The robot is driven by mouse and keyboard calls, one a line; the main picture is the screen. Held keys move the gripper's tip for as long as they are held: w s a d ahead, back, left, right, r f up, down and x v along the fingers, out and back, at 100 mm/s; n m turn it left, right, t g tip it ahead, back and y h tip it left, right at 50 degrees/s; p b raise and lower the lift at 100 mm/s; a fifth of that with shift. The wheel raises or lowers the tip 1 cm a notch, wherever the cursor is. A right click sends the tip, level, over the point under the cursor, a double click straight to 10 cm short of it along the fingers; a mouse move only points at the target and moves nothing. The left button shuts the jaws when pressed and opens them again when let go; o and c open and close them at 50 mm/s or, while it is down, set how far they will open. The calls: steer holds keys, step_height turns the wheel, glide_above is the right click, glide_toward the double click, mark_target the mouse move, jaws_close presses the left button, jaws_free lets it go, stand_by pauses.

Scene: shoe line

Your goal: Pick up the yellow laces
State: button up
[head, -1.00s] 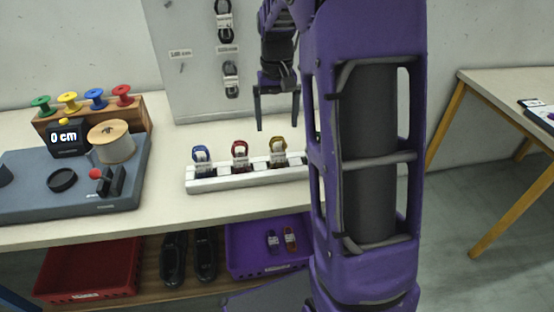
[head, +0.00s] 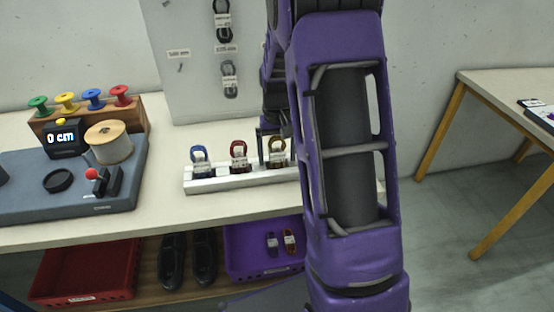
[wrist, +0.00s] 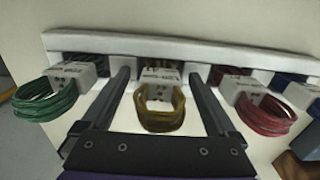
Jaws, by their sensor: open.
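The yellow laces (wrist: 160,112) are a looped bundle with a white label, standing in the white rack (head: 215,183). They also show in the head view (head: 278,149), at the right of the visible bundles. My gripper (wrist: 166,85) is open in the wrist view, with one finger on each side of the yellow laces and nothing gripped. I cannot tell whether a finger touches them. In the head view, my gripper (head: 272,150) is at the yellow bundle, partly hidden by my arm.
Red laces (wrist: 265,112) sit close to the right finger and green laces (wrist: 45,98) lie left of the left finger. Blue laces (head: 201,155) stand at the rack's left end. A measuring machine (head: 75,180) with a spool is on the table's left; a pegboard (head: 190,75) stands behind.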

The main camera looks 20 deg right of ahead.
steer(key=shift+r, duration=0.1)
steer(key=c, duration=1.4)
